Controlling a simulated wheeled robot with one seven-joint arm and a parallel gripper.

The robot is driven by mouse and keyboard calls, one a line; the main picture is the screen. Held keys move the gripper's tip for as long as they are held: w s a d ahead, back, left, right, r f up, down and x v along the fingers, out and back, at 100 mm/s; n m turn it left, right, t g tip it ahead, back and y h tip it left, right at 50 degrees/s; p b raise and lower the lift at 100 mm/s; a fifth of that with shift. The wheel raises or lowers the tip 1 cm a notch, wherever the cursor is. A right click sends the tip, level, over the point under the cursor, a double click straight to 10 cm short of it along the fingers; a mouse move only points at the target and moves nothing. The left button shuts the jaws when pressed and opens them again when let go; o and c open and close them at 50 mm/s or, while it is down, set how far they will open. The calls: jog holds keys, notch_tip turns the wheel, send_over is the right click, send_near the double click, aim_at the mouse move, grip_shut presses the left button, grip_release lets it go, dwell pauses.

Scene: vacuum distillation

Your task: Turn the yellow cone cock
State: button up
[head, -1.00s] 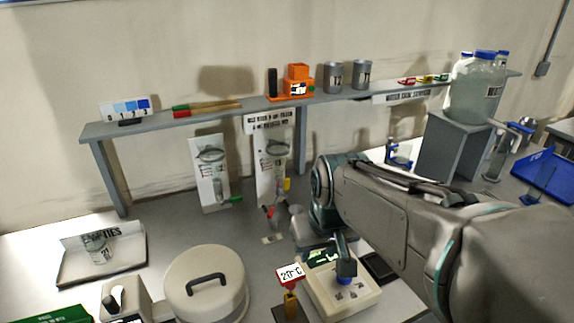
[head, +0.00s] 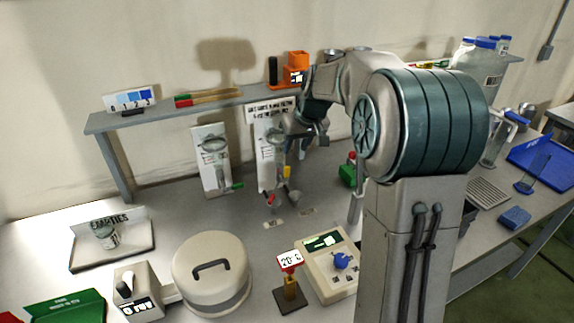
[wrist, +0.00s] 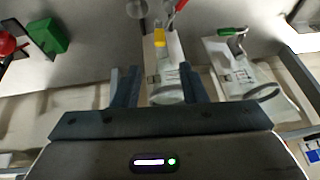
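The yellow cone cock (head: 287,171) sits low on the glassware of the right-hand white board (head: 265,150), under the shelf. It also shows in the wrist view (wrist: 160,38), with the board's glassware and a red-handled part (wrist: 180,6) near it. My gripper (head: 303,147) is in front of the upper part of this board, above and beside the cock. In the wrist view my gripper (wrist: 156,60) is open, with its two fingers apart on either side of the board's glass. The yellow cock appears just beyond the fingertips, apart from them. My arm and gripper partly hide the board's right side in the head view.
A second white board with a green-handled cock (head: 237,185) stands close at the left. The shelf (head: 180,110) runs above both boards.

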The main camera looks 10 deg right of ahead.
aim_at(286, 175)
jog(key=p+x, duration=0.1)
jog(key=x, duration=1)
jog(key=shift+p, duration=0.4)
grip_shut()
